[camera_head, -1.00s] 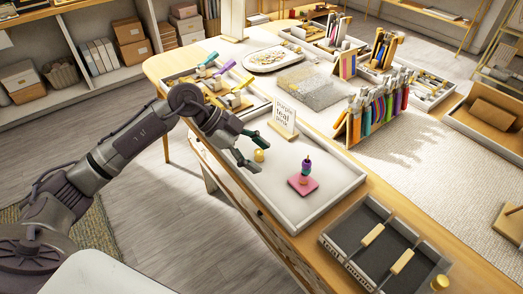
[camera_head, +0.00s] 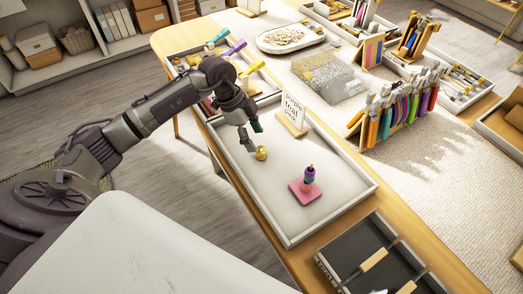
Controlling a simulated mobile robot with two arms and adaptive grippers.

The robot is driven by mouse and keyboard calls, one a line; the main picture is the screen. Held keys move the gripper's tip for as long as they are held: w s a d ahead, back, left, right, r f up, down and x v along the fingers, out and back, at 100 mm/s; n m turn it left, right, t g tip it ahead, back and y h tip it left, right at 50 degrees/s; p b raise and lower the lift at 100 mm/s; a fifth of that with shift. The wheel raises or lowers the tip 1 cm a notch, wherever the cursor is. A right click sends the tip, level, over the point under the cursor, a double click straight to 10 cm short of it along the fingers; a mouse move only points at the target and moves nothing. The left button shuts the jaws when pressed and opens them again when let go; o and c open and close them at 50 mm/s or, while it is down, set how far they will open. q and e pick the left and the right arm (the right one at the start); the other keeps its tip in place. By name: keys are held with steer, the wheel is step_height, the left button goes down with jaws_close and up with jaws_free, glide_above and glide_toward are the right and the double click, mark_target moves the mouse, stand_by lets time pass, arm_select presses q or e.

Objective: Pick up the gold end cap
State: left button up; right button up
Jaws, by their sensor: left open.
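The gold end cap (camera_head: 261,153) stands on the pale floor of a shallow tray (camera_head: 287,240), near its left wall. My left gripper (camera_head: 252,137) is open and empty, its fingers just above and to the left of the cap in the picture. I cannot tell whether a finger touches the cap. A pink square base (camera_head: 304,193) in the same tray holds an upright stack of teal and purple pieces (camera_head: 309,175) with a dark tip. My right gripper is not in view.
A small lettered sign (camera_head: 292,115) stands at the tray's far edge, close to my left gripper. A tray with colourful-handled tools (camera_head: 234,47) lies behind the arm. A dark compartment tray (camera_head: 350,246) is at the front right. The work tray's middle is clear.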

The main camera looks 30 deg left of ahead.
mark_target(260, 149)
arm_select(q)
steer(key=shift+s+d+f+p, duration=0.1)
steer(key=shift+d+f+p, duration=0.5)
steer(key=shift+f, duration=0.45)
steer(key=shift+x, duration=1.2)
steer(key=shift+d+f, duration=0.15)
steer(key=shift+f, duration=0.3)
steer(key=c, duration=1.1)
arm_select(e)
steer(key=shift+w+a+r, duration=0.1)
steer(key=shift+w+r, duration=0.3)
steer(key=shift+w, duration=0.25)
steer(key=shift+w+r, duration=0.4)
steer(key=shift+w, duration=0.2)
arm_select(q)
steer(key=shift+c, duration=0.2)
